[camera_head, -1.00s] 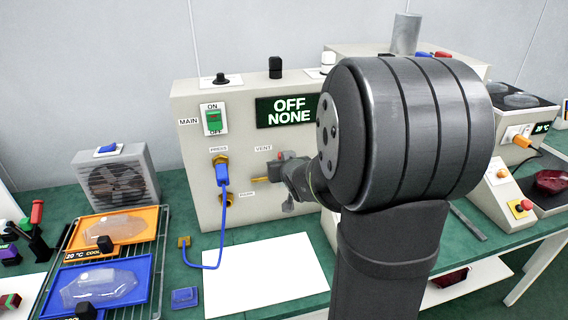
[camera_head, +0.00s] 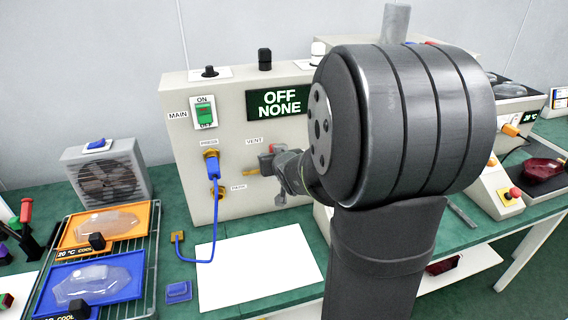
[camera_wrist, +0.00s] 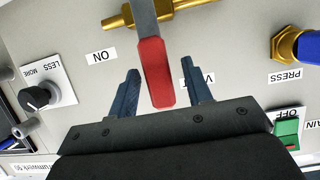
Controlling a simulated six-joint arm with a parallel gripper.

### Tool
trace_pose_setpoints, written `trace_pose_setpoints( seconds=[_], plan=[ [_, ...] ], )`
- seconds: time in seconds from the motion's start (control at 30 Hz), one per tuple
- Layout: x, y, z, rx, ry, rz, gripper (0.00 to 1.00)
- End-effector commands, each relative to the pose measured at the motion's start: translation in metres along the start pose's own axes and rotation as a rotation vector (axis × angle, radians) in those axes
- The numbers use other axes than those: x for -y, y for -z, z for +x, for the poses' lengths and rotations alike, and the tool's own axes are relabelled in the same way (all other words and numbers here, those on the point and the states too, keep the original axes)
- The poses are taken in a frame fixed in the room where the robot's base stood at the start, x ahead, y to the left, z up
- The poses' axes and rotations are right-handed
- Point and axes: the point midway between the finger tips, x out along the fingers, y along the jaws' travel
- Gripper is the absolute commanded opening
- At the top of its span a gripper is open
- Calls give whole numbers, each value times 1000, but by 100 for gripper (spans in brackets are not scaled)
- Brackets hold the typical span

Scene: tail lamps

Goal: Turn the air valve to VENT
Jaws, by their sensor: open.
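The air valve is a grey lever with a red grip (camera_wrist: 155,72) on a brass pipe (camera_wrist: 182,8), mounted on the pale panel. In the wrist view, which is upside down, the lever runs between an ON label (camera_wrist: 101,56) and a VENT label partly hidden by a finger. My gripper (camera_wrist: 160,66) is open, with one finger on each side of the red grip and visible gaps. In the head view the brass pipe (camera_head: 250,171) and VENT label (camera_head: 254,141) show, and my gripper (camera_head: 279,166) partly covers the valve.
A blue plug with a cable (camera_head: 214,172) sits left of the valve. The MAIN switch (camera_head: 204,113) is above it, beside a display (camera_head: 280,104) reading OFF NONE. A LESS/MORE knob (camera_wrist: 37,97) is near my gripper. A white sheet (camera_head: 255,268) lies below.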

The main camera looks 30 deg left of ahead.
Motion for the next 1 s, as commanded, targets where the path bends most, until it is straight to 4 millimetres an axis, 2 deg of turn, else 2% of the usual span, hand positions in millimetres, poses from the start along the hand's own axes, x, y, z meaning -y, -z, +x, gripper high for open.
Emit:
trace_pose_setpoints(
  seconds=[0.7, 1.0],
  plan=[
    [0, 1, -109, -4, -2, -1, 45],
    [0, 1, -142, -3, 0, -1, 45]
  ],
)
